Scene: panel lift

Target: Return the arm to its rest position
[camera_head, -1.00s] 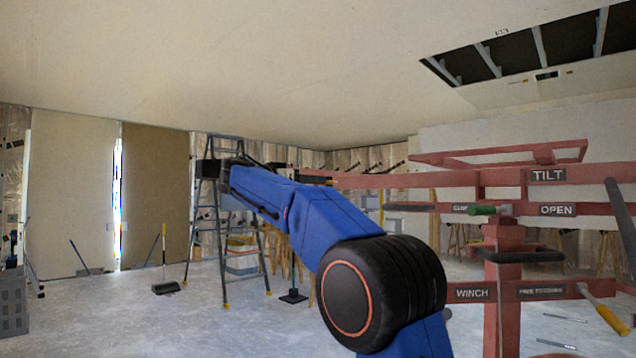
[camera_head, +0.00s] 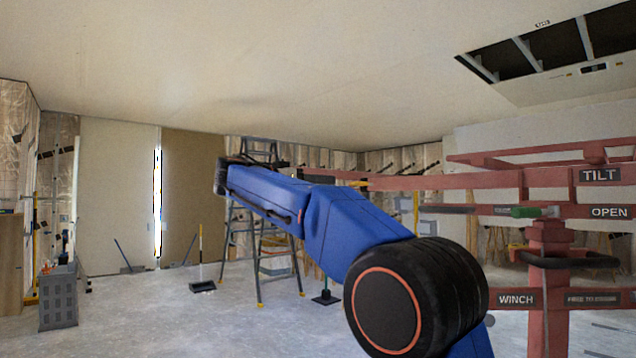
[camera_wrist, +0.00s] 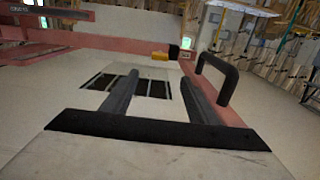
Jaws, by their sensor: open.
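My blue arm (camera_head: 350,225) reaches up and to the left across the head view, with its large black round joint at the lower right. Its far end is a dark part in front of the stepladder; my gripper's fingers cannot be made out there. In the wrist view, my gripper (camera_wrist: 160,76) shows two dark grey fingers set well apart, with nothing between them. A red lift frame (camera_head: 548,285) stands to the right of my arm. In the wrist view, a red beam (camera_wrist: 213,92) with a black handle (camera_wrist: 220,78) appears close beside the right finger.
The red frame carries TILT, OPEN and WINCH labels and a green grip (camera_head: 535,212). A stepladder (camera_head: 262,240) stands behind my arm. A grey crate (camera_head: 58,297) is at the left. The ceiling has a dark opening (camera_head: 555,45).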

